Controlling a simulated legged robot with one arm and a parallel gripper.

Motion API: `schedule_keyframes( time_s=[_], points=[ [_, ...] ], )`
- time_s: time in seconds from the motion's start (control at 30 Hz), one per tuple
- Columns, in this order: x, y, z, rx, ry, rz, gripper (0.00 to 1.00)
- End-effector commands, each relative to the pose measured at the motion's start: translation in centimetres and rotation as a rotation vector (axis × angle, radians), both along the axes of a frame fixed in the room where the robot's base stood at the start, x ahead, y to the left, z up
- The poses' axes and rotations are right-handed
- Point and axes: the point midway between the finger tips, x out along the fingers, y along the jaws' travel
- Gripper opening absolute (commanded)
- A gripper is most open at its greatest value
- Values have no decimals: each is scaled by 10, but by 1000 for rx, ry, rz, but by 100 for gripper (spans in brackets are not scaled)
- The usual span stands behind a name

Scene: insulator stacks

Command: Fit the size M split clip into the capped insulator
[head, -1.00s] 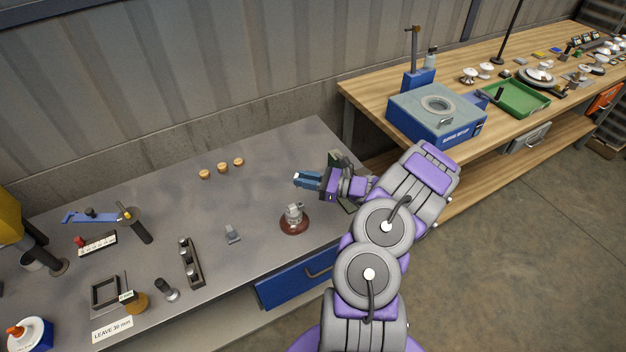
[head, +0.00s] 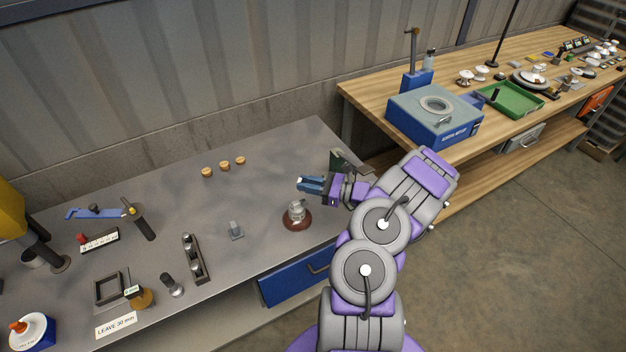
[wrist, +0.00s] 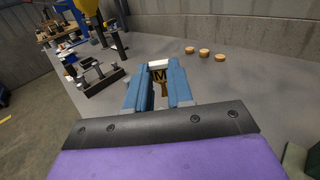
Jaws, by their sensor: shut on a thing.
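My gripper (head: 311,184) is shut and reaches left over the grey bench, just above and behind the capped insulator. In the wrist view its blue fingers (wrist: 160,88) close on the split clip (wrist: 160,77), a yellowish-brown piece with a black M. In the head view the clip cannot be made out between the fingers. The capped insulator (head: 297,216) stands upright on the bench near its front right edge, with a reddish-brown skirt and a grey metal cap. The gripper looks apart from it. The insulator cannot be made out in the wrist view.
A small grey bracket-like part (head: 236,231) and a dark rack (head: 194,258) stand left of the insulator. Several cork-coloured pieces (head: 223,165) lie at the back. A dark green object (head: 343,160) stands behind my wrist. The bench between the corks and insulator is clear.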

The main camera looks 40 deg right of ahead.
Motion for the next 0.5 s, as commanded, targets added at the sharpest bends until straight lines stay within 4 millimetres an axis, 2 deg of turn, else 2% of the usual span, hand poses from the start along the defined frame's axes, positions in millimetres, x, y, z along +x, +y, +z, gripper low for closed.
schedule_keyframes(
  time_s=[0.1, 0.3, 0.5],
  points=[
    [-1, -6, -17, 8, 2, -1, 0],
    [0, -15, -37, 13, 2, -2, 0],
    [-1, -10, -44, 8, 2, -1, 0]
  ],
)
